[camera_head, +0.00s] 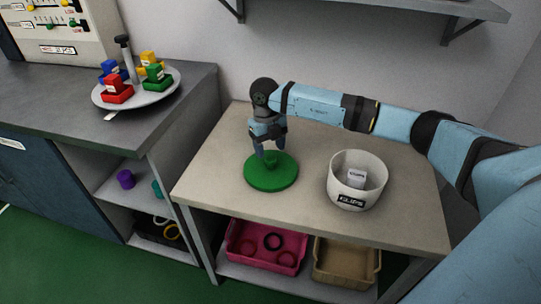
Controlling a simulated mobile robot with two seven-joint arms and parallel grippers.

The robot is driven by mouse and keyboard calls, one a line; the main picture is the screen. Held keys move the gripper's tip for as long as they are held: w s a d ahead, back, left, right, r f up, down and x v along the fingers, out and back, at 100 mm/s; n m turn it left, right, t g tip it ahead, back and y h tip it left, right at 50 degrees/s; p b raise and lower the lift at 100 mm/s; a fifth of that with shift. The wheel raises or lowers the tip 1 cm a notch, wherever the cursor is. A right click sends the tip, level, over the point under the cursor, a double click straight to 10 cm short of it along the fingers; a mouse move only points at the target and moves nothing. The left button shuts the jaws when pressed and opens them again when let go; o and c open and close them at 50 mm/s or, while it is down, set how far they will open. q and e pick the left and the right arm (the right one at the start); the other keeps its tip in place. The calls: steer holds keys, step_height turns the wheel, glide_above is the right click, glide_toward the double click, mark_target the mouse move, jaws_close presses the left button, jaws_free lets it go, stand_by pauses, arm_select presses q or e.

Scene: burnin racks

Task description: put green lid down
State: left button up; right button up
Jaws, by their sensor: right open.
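The green lid (271,178) is a round disc with a small knob on top. It lies flat on the beige table (219,161), left of the white bin. My right gripper (269,153) points straight down over the lid's middle, with its fingertips at the knob. Its fingers are apart on either side of the knob; whether they touch it is too small to tell. My left gripper is not in view.
A white bin (340,171) labelled CLIPS stands right of the lid. A round tray (165,92) with coloured blocks sits on the dark counter (75,120) at left. A pink crate (239,258) and a tan crate (344,270) stand on the shelf below.

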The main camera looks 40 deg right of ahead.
step_height(320, 180, up, 7)
steer(key=w, duration=0.1)
steer(key=s+a+f+n+y, duration=0.1)
steer(key=s+a+f+y, duration=0.25)
steer(key=a, duration=0.45)
steer(key=s+a+f+n+y, duration=0.15)
steer(key=a+y, duration=0.25)
steer(key=a, duration=0.4)
steer(key=s+a+r+m+t+y, duration=0.1)
steer(key=s+a+m+t+y, duration=0.2)
steer(key=a+y, duration=0.35)
steer(key=s+a+r+m+t+y, duration=0.1)
steer(key=s+a+r+m+y, duration=0.15)
steer(key=s+a+y, duration=0.35)
arm_select(q)
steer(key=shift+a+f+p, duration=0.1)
steer(key=shift+p, duration=0.2)
arm_select(e)
steer(key=s+d+f+m+t+h, duration=0.4)
steer(key=f+m+h, duration=0.4)
steer(key=m, duration=0.6)
steer(key=s+d+f+m+t+h, duration=0.5)
steer(key=s+f+m+h, duration=0.3)
steer(key=m, duration=0.7)
steer(key=shift+s+d+f+h, duration=0.3)
steer(key=shift+s+d+f, duration=0.15)
steer(key=shift+s+f, duration=0.4)
